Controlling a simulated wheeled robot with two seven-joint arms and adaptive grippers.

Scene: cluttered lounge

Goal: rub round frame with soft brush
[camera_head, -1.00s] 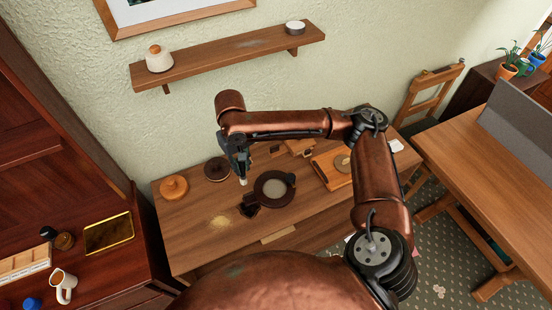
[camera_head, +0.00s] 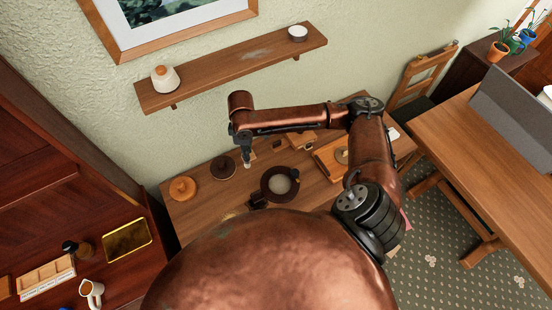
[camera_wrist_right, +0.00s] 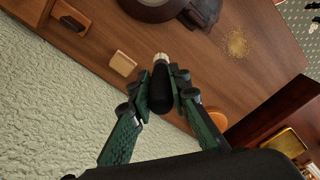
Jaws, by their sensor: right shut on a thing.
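The round frame (camera_head: 267,187), a dark brown ring with a pale middle, lies on the wooden desk. It is partly cut off at the top of the right wrist view (camera_wrist_right: 150,12). My right gripper (camera_head: 243,149) is above the desk, to the left of the frame and towards the wall. It is shut on the soft brush (camera_wrist_right: 161,90), which has a black handle and a pale tip. The tip (camera_head: 247,163) points down and looks clear of the frame. My left gripper is not in view.
A dark block-like thing (camera_head: 257,201) lies against the frame. A dark disc (camera_head: 223,167) and an orange round thing (camera_head: 182,188) are to its left. A wooden tray (camera_head: 332,158) is to the right. A dusty patch (camera_wrist_right: 237,42) marks the desk. A shelf (camera_head: 230,66) hangs above.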

